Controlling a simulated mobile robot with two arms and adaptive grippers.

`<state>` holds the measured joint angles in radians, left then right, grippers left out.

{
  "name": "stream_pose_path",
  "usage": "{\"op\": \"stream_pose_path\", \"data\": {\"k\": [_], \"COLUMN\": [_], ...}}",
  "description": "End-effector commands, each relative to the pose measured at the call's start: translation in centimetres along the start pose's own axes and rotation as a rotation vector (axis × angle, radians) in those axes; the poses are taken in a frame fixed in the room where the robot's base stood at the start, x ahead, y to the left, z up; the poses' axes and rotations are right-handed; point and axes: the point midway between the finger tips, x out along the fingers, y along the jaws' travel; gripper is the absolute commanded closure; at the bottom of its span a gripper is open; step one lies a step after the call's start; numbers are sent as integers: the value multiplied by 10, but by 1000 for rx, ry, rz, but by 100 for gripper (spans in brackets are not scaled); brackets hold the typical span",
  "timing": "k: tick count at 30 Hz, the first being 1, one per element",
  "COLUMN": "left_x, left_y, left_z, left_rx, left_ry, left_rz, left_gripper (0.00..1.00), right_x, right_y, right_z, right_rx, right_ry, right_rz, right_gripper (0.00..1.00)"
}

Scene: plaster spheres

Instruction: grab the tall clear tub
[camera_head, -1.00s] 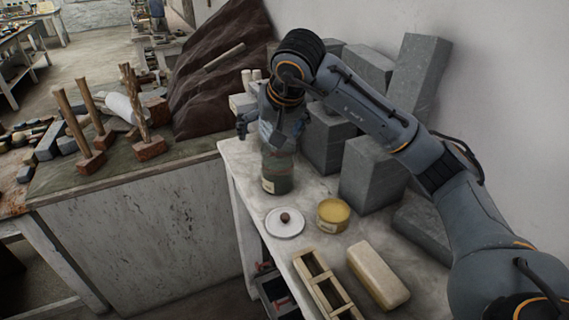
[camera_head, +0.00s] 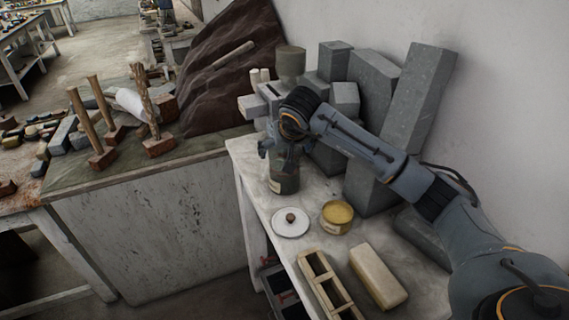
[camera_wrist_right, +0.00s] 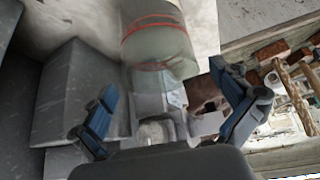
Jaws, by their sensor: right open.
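The tall clear tub (camera_head: 284,178) stands upright on the pale table, with a small label low on its side. My right gripper (camera_head: 282,146) is at its upper part, and the wrist and fingers hide the tub's top. In the right wrist view the tub (camera_wrist_right: 160,48) is a translucent cylinder with red bands. The blue fingers of my right gripper (camera_wrist_right: 167,86) are spread wide, one on each side of the tub's line, with visible gaps. I cannot tell how far the tub reaches between them. My left gripper is not in view.
A white lid with a brown knob (camera_head: 291,222), a yellow-filled tin (camera_head: 337,216), a wooden frame (camera_head: 326,284) and a cream block (camera_head: 378,276) lie in front. Grey blocks (camera_head: 415,110) crowd the right and back. A workbench (camera_head: 150,225) with mallets (camera_head: 103,157) stands left.

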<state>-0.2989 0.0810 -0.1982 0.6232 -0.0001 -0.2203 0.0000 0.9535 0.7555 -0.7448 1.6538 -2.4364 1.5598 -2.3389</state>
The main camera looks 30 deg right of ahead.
Motion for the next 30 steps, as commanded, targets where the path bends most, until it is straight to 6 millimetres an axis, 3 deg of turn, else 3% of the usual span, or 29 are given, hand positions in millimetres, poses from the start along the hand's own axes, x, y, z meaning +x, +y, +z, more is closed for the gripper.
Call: {"op": "stream_pose_path", "data": {"k": [5, 12, 23, 30], "left_x": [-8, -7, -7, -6], "left_y": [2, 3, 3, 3], "left_z": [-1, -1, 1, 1], "left_rx": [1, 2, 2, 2], "left_ry": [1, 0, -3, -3], "left_rz": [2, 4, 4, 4], "left_gripper": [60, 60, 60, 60], "right_x": [16, 18, 18, 18], "right_y": [-1, -1, 0, 0], "right_z": [-1, -1, 0, -1], "right_rx": [1, 1, 1, 1], "right_ry": [0, 2, 1, 1], "right_rz": [-1, -1, -1, -1], "right_gripper": [0, 2, 75, 78]}}
